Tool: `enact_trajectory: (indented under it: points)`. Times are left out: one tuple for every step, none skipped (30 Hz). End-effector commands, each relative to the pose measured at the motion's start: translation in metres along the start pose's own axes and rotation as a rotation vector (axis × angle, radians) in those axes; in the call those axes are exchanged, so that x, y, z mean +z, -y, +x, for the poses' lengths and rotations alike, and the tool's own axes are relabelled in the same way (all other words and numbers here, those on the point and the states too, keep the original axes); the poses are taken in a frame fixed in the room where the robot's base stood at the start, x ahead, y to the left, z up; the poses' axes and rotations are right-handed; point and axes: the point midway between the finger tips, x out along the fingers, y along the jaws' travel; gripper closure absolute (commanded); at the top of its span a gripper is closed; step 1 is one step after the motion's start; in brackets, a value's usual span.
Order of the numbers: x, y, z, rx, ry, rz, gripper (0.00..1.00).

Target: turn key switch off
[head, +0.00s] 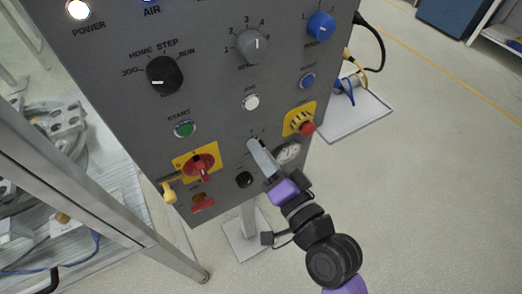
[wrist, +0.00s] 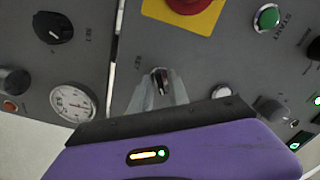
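The grey control panel (head: 215,105) fills the middle of the head view and stands tilted in the picture. A small metal key switch (wrist: 160,80) shows in the wrist view, with a short label beside it. My gripper (wrist: 160,90) has its two light grey fingertips at the key, one on each side. Whether they press on it is too small to tell. In the head view my gripper (head: 255,146) reaches the lower part of the panel, and its fingers hide the key switch. Small marks show just above the fingertips.
A metal frame (head: 100,190) stands left.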

Motion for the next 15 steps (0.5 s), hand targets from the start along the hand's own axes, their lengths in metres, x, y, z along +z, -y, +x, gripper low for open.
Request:
enact_trajectory:
  points:
    - [0.0001,-0.0002,-0.0002,0.0,0.0,0.0,1.0]
    - [0.0,-0.0002,-0.0002,0.0,0.0,0.0,1.0]
    - [0.0,-0.0002,-0.0002,0.0,0.0,0.0,1.0]
    - [0.0,-0.0002,-0.0002,0.001,0.0,0.0,1.0]
    - [0.0,-0.0002,-0.0002,0.0,0.0,0.0,1.0]
    - [0.0001,-0.0004,-0.0003,0.001,0.0,-0.002,1.0]
    - [0.0002,-0.0005,-0.0003,0.001,0.0,-0.003,1.0]
    - [0.0002,-0.0006,-0.0003,0.001,0.0,-0.006,1.0]
    - [0.0004,-0.0009,-0.0003,0.001,0.0,-0.011,1.0]
    - [0.0005,-0.0011,-0.0003,0.001,0.0,-0.017,1.0]
    - [0.0006,-0.0013,-0.0003,0.001,0.0,-0.024,1.0]
    - [0.0008,-0.0017,-0.0003,0.001,0.001,-0.037,1.0]
    - [0.001,-0.0019,-0.0003,0.001,0.001,-0.047,1.0]
    - [0.0012,-0.0022,-0.0003,0.001,0.001,-0.059,1.0]
    - [0.0014,-0.0025,-0.0003,0.001,0.001,-0.077,1.0]
